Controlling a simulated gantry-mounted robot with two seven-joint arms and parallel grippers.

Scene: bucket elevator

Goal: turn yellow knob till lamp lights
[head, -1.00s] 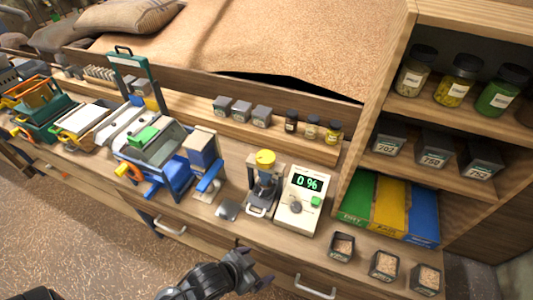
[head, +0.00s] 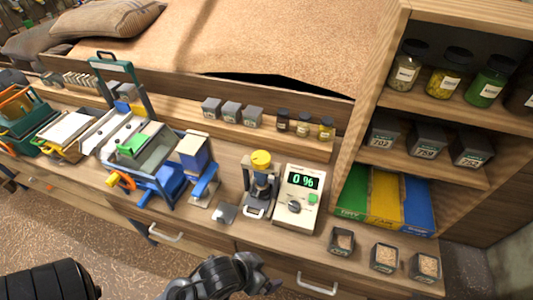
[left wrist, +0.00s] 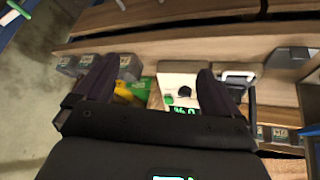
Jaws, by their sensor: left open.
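The yellow knob (head: 261,158) sits on top of a small grey device (head: 260,184) on the bench in the head view. I cannot tell which part is the lamp; none is clearly lit. My left gripper (head: 268,273) is open and empty, in front of the bench edge, nearer to me than the knob. In the left wrist view its fingers (left wrist: 155,88) are apart, with the meter (left wrist: 170,80) upside down beyond them. My right gripper is not in view.
A blue machine with an orange handle (head: 120,180) stands left of the knob device. A small grey plate (head: 225,213) lies in front. Open sample boxes (head: 384,256) are at right, below shelves with jars and colored packets (head: 384,198). Drawer handles (head: 317,286) protrude from the bench front.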

